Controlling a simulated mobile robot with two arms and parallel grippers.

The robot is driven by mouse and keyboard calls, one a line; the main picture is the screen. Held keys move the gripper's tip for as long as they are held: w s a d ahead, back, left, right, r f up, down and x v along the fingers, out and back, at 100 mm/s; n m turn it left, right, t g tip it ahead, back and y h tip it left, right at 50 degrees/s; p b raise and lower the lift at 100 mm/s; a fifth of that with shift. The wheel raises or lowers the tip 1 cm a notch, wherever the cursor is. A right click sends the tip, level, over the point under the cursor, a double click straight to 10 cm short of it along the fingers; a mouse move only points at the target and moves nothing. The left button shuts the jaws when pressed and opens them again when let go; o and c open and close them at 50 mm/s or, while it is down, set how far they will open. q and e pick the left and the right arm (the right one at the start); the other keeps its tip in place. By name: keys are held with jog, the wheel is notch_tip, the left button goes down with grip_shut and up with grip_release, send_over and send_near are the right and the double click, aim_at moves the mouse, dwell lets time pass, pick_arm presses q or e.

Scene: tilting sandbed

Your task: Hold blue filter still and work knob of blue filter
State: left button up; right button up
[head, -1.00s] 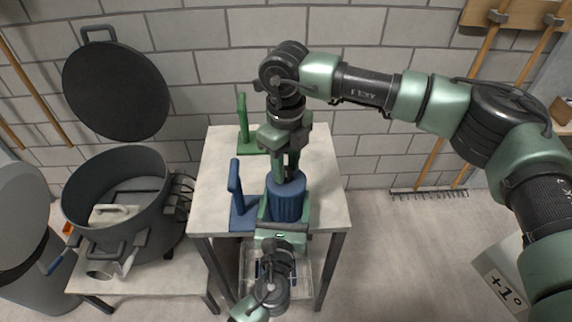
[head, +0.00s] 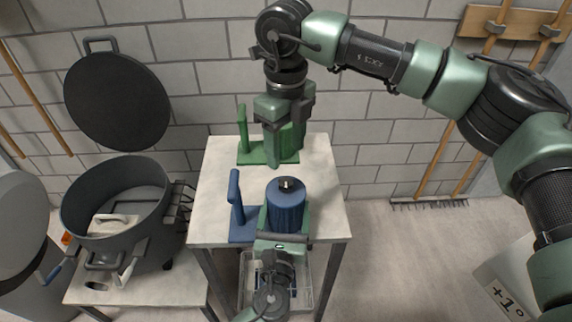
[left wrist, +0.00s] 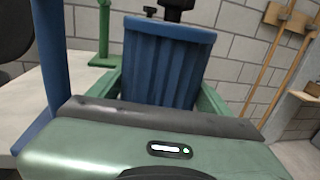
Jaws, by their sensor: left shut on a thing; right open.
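The blue filter (head: 286,212), a ribbed cylinder, stands upright on the table beside a blue upright post. Its small dark knob (head: 287,185) shows on top, uncovered, with a pale spot. In the left wrist view the filter (left wrist: 167,62) fills the middle, with a green finger on each side. My left gripper (head: 284,230) is shut on the filter from the near side. My right gripper (head: 282,150) is open and empty, pointing down behind the knob, apart from it. It partly hides a green object behind it.
A blue post (head: 236,200) stands close left of the filter, and a green post (head: 243,130) stands farther back. The pale tabletop (head: 325,190) is clear at the right. A large dark pot (head: 80,215) stands at left. A clear bin (head: 305,275) is below the table.

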jog(key=shift+r, duration=1.75)
pick_arm(q)
jog(key=o, duration=2)
